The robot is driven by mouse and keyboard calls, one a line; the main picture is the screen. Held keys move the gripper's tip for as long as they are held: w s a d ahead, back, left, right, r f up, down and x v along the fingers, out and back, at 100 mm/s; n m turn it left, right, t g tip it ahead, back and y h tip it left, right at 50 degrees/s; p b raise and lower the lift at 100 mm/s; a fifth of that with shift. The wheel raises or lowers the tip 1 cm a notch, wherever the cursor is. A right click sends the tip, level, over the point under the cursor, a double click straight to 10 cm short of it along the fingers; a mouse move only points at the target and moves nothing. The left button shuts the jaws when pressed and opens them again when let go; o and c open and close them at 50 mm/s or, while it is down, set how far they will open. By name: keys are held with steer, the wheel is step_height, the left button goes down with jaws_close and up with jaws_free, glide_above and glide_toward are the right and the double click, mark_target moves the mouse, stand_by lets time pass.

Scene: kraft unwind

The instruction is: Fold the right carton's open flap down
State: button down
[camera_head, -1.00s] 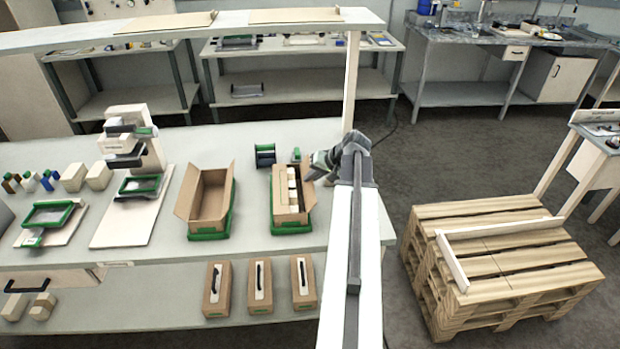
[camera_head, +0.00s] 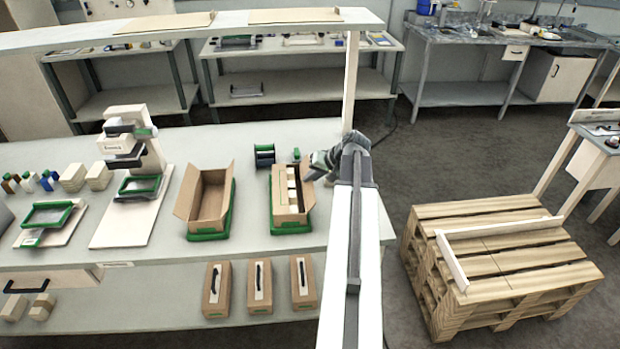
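The right carton (camera_head: 279,212) is a brown open-topped box on a green tray (camera_head: 291,228) on the bench. Pale items (camera_head: 293,197) show inside it. My gripper (camera_head: 308,174) is at the carton's upper right edge, by its right side wall. The gripper is small and seen partly end-on, so I cannot tell whether its fingers are open or shut, or whether they touch the carton. The right carton's flap is hard to make out, partly behind my gripper. The left carton (camera_head: 207,195) stands open and empty-looking on another green tray, with a flap leaning out to the left.
A dark roll holder (camera_head: 265,156) stands behind the right carton. A bench-top machine (camera_head: 133,150) stands left of the left carton. Several handled boxes (camera_head: 259,287) sit on the lower shelf. A pallet stack (camera_head: 500,262) stands on the floor at right. A post (camera_head: 351,80) rises behind my arm.

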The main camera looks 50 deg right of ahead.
steer(key=shift+r, duration=0.1)
steer(key=shift+w+a+r+g+h+p, duration=0.15)
steer(key=shift+a+r+g+h+p, duration=0.3)
steer(key=shift+p, duration=0.65)
steer(key=shift+w+a+f+n+g+h+p, duration=0.1)
steer(key=shift+w+n+g+h+p, duration=0.15)
steer(key=shift+g+h+p, duration=0.35)
steer(key=shift+w+a+n+g+h+p, duration=0.25)
steer(key=shift+a+g+h+p, duration=0.1)
steer(key=shift+g+h, duration=0.3)
steer(key=w+a+f+n+g+h+b, duration=0.1)
steer(key=g+h+b, duration=0.1)
steer(key=h+b, duration=0.1)
steer(key=a+g+h+b, duration=0.1)
steer(key=g+h+b, duration=0.1)
steer(key=h+b, duration=0.1)
steer(key=w+a+f+n+g+h+b, duration=0.1)
steer(key=g+h+b, duration=0.2)
steer(key=b, duration=0.2)
steer(key=shift+w+f+n, duration=0.3)
steer(key=shift+h+b, duration=0.4)
steer(key=shift+b, duration=0.4)
steer(key=shift+r, duration=0.15)
